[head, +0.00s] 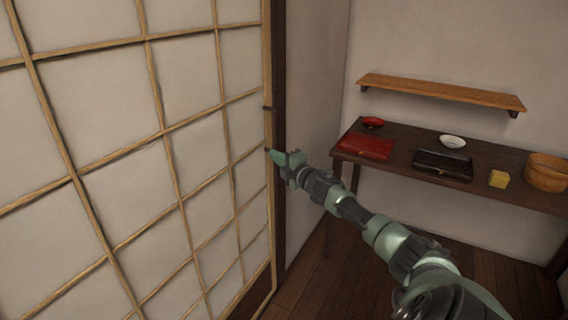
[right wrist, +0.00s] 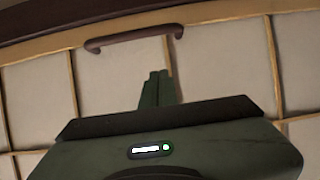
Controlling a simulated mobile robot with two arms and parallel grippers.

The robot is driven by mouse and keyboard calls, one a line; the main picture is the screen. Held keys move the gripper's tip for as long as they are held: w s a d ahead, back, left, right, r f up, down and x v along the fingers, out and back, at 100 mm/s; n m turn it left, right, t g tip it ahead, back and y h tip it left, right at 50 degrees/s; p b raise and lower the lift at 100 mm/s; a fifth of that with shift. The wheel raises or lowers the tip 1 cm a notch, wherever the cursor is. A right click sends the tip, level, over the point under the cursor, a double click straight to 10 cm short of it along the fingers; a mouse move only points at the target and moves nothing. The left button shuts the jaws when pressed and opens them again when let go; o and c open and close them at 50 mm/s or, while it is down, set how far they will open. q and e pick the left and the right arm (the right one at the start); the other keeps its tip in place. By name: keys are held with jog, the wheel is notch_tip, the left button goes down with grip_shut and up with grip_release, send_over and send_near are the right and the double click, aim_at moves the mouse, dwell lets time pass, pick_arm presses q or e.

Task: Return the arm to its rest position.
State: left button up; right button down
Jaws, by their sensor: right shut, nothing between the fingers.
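My right arm reaches from the lower right toward the sliding paper screen in the head view. Its right gripper (head: 274,156) is at the screen's right edge, with the fingers together and nothing between them. In the right wrist view the same closed fingers (right wrist: 157,88) point toward a dark brown bar handle (right wrist: 134,37) on the screen's wooden frame. The handle lies beyond the fingertips and is not between them. I cannot tell how wide the gap is. My left gripper is not in view.
The paper screen (head: 105,115) fills the left side. A dark table (head: 400,148) at the right bears a red tray (head: 365,147), a black box (head: 442,163), bowls, a yellow block (head: 499,179) and a wooden tub (head: 546,174). A wall shelf (head: 440,91) is above.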

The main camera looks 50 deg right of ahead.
jog(key=s, duration=0.1)
jog(key=s+a, duration=0.1)
jog(key=s, duration=0.2)
jog(key=shift+s+a+r, duration=0.15)
jog(key=shift+s+a, duration=0.1)
